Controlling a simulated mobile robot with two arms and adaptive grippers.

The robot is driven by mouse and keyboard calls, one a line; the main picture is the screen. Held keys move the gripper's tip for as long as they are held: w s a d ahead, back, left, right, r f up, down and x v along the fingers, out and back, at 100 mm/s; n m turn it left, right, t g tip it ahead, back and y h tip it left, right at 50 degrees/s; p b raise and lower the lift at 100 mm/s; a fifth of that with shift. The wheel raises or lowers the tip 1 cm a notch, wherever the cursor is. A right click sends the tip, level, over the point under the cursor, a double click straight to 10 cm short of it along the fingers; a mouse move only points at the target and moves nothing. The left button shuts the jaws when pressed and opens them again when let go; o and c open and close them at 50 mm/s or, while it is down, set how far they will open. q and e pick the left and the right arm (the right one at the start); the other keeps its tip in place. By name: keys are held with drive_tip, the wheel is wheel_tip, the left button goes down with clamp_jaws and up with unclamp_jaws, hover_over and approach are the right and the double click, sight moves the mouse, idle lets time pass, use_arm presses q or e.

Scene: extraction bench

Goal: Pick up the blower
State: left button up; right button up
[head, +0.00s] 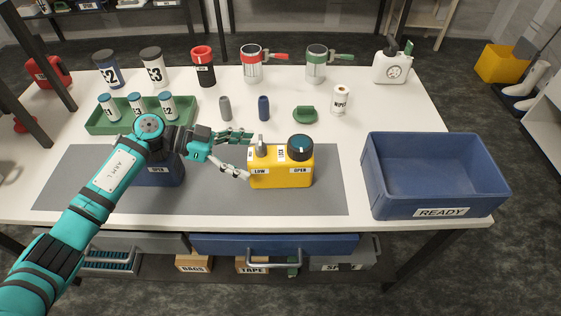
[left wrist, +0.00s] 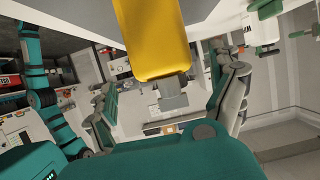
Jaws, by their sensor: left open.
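A yellow box-shaped unit (head: 281,175) with a dark round knob, a grey fitting and labels reading LOW and OPEN stands on the grey mat. No label I can read says blower, so I cannot be sure this is it. My left gripper (head: 250,155) is open at the unit's left end, one finger toward the back and one toward the front. In the left wrist view the yellow unit (left wrist: 158,40) appears between the spread fingers of my left gripper (left wrist: 168,95), its grey fitting toward the palm. Contact cannot be told. My right gripper is not in view.
A blue bin (head: 435,178) marked READY stands at right. A dark blue box (head: 160,174) is partly hidden behind my left arm. A green tray (head: 98,129) of canisters, grey and blue small cylinders, a green piece (head: 305,114) and a white roll (head: 340,100) stand behind.

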sight(268, 157)
use_arm(q)
drive_tip(key=x, duration=0.6)
drive_tip(key=shift+w+d+r+p, duration=0.1)
drive_tip(key=shift+w+p, duration=0.1)
drive_tip(key=shift+p, duration=0.1)
drive_tip(key=shift+c, duration=0.4)
drive_tip(key=shift+r, duration=0.1)
drive_tip(key=c, duration=1.4)
